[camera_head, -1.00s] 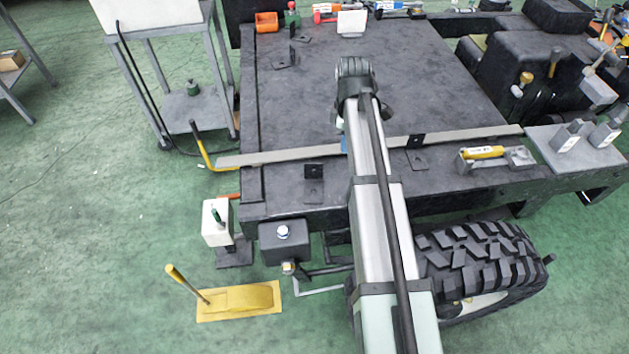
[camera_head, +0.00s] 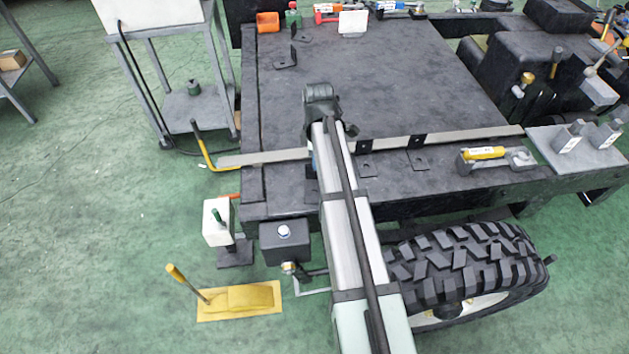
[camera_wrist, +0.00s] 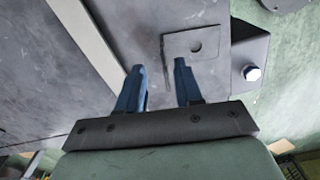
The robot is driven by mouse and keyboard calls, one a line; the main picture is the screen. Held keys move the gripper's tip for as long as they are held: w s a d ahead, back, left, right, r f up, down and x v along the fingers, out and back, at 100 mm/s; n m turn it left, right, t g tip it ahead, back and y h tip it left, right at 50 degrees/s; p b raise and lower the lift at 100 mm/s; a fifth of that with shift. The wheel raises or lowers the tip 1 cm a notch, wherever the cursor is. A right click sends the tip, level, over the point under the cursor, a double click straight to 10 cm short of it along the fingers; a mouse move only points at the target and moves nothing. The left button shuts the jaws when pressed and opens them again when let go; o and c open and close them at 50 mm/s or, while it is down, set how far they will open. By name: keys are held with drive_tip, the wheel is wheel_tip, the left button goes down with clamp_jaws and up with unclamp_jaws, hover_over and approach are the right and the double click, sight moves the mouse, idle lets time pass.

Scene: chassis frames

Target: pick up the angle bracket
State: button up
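In the wrist view, a dark angle bracket (camera_wrist: 205,42) lies with its flat, holed plate on the grey surface. Its thin upright flange shows edge-on just beyond and between my fingertips. My gripper (camera_wrist: 159,68) is open, with two blue fingers apart and nothing held. In the head view, my arm covers most of this bracket and most of the gripper; only a dark part of the bracket (camera_head: 311,188) shows left of the arm. Other angle brackets stand right of the arm (camera_head: 366,158) (camera_head: 417,152) and at the back left (camera_head: 286,58).
A long pale bar (camera_head: 470,135) crosses the dark deck (camera_head: 420,80). A black box with a bolt (camera_head: 284,240) sits at the near edge, beside the bracket in the wrist view (camera_wrist: 251,72). A yellow-handled tool (camera_head: 484,154) lies right. The deck's middle is clear.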

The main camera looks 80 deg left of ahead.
sight(315, 178)
drive_tip(key=shift+s+d+f, duration=0.1)
drive_tip(key=shift+s+f, duration=0.1)
drive_tip(key=shift+f, duration=1.2)
drive_tip(key=shift+s+d+f, duration=0.1)
drive_tip(key=shift+s+f, duration=0.1)
drive_tip(key=shift+f, duration=1.2)
drive_tip(key=shift+c, duration=0.3)
clamp_jaws()
